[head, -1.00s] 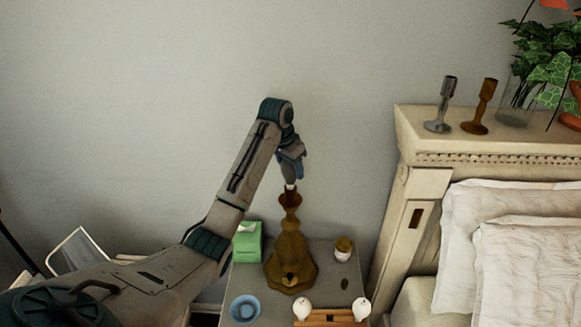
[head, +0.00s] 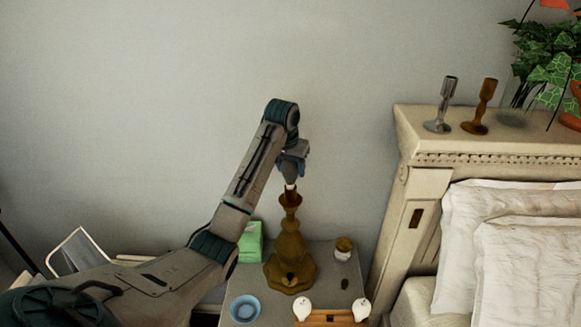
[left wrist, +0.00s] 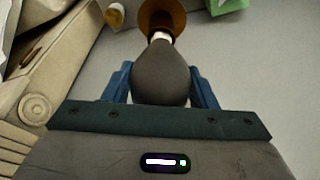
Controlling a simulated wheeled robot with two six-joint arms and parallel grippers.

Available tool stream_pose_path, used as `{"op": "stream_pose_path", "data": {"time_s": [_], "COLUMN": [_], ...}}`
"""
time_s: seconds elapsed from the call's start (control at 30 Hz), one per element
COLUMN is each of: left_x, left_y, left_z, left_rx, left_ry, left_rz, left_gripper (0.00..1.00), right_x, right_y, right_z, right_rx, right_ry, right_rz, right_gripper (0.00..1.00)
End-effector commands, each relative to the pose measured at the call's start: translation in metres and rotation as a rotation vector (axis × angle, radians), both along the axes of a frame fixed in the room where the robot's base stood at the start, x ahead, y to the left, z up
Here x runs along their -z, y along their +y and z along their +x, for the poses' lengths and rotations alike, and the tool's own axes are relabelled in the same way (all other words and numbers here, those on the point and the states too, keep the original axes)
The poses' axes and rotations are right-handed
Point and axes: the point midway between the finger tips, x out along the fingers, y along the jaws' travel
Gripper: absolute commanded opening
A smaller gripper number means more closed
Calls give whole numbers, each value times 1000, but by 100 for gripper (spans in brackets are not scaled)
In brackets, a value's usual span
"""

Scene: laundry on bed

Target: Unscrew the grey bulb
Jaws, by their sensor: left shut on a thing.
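The grey bulb (left wrist: 161,75) shows in the left wrist view, between the blue fingers of my left gripper (left wrist: 160,82), which is shut on it. Its pale base (left wrist: 160,36) meets the top of the brown lamp stand (left wrist: 163,14). In the head view the brown lamp stand (head: 290,250) stands upright on the nightstand, and my left gripper (head: 291,172) points down at its top. The bulb is mostly hidden by the gripper there; only its pale lower end (head: 290,187) shows just above the socket. My right gripper is not in view.
The nightstand (head: 325,275) also holds a green box (head: 251,243), a blue bowl (head: 245,308), a small jar (head: 343,248) and a wooden holder (head: 330,318) with two white bulbs. The bed headboard (head: 400,215) rises at the right, with two candlesticks on top. The wall behind is bare.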

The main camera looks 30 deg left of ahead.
Motion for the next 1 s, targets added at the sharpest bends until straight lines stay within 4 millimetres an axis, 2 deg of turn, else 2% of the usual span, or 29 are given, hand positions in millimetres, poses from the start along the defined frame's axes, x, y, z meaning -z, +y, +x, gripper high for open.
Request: {"op": "stream_pose_path", "data": {"time_s": [0.23,0.57,0.83,1.0], "left_x": [-1,0,0,-1], "left_y": [0,0,0,0], "left_z": [0,0,0,0], "left_rx": [-245,-282,-533,-581], "left_ry": [-1,-1,-1,-1], "left_rz": [1,1,-1,0], "left_gripper": [29,29,29,29], "right_x": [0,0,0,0], "right_y": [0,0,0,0], "right_z": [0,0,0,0], "right_rx": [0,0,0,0], "right_ry": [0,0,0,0], "right_rz": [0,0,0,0], "right_gripper": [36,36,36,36]}}
